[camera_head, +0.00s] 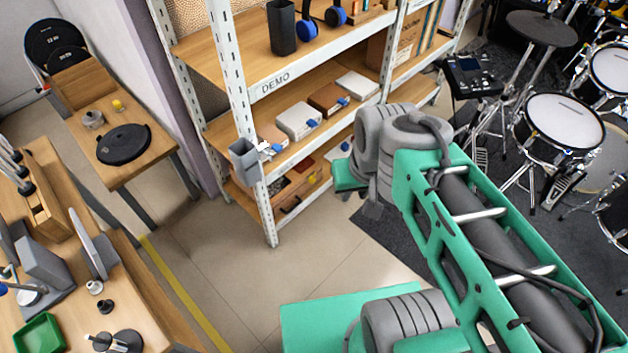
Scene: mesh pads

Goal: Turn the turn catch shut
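I cannot make out a turn catch with certainty in the head view. My teal and grey arm fills the right and lower middle of the picture. My gripper does not show, so its place relative to the catch cannot be told. Small fittings stand on the wooden bench at lower left: a dark knob-like piece (105,306) and a dark round fixture (118,343). They are too small to tell what they are.
A metal-framed shelf marked DEMO (275,83) holds several boxes. A grey bin (245,161) hangs at its near post. A side table (150,165) stands at left. A drum kit (560,122) stands at right. Tiled floor (225,270) is free in the middle.

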